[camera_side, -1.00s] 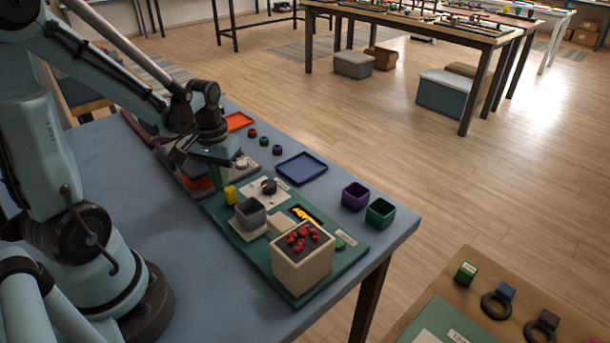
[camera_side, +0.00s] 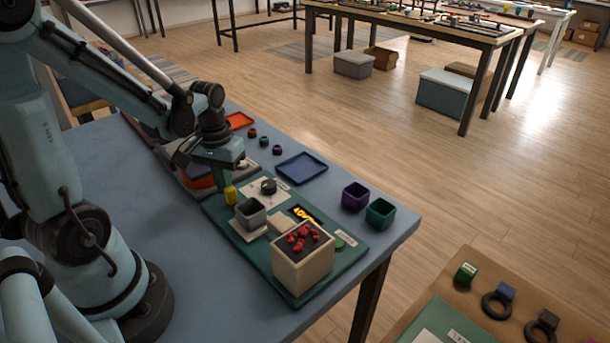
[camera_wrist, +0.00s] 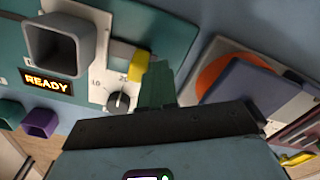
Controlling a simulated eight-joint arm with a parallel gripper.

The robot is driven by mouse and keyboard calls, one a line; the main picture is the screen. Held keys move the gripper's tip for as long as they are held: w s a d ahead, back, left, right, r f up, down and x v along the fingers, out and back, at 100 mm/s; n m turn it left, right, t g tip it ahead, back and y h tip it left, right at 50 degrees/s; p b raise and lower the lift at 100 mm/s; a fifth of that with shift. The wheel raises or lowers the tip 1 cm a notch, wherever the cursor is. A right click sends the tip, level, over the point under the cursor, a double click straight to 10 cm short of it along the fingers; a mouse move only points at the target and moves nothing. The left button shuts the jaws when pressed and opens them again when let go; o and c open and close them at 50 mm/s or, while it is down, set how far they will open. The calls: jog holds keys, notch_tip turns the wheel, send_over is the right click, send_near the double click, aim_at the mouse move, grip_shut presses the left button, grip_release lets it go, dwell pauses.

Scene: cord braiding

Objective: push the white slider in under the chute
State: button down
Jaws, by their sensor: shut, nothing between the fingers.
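The square grey chute (camera_side: 251,213) stands open-topped on the green board (camera_side: 330,262); it also shows in the wrist view (camera_wrist: 58,52). A short pale bar (camera_wrist: 120,51), which looks like the white slider, sticks out beside the chute's pale base. It has a yellow end (camera_wrist: 138,67), also seen in the side view (camera_side: 231,195). How far the bar reaches under the chute is hidden. My gripper (camera_wrist: 158,88) is shut and empty, its green fingers close beside the yellow end. I cannot tell if they touch. In the side view my gripper (camera_side: 223,178) is just behind it.
A dark dial (camera_side: 268,186) sits on a white plate. A display (camera_wrist: 47,85) reads READY. A cream box with red pieces (camera_side: 302,262) stands at the board's front. Purple (camera_side: 355,196) and green (camera_side: 380,212) bins and a blue tray (camera_side: 301,168) lie to the right.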

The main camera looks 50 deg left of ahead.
aim_at(246, 215)
jog(key=shift+d, duration=3.9)
jog(key=shift+a, duration=0.15)
jog(key=shift+a, duration=0.5)
notch_tip(246, 215, up, 11)
jog(key=shift+w+d+f+m+t, duration=0.1)
jog(key=shift+w+d+m+t, duration=0.25)
jog(key=shift+d+m+t, duration=0.6)
jog(key=shift+w+d+f+m+t, duration=0.1)
jog(key=shift+w+d+m+t, duration=0.25)
jog(key=shift+d+m+t, duration=0.65)
jog(key=shift+w+d+f+m+t, duration=0.1)
jog(key=shift+w+d+m+t, duration=0.35)
jog(key=shift+m+t, duration=0.9)
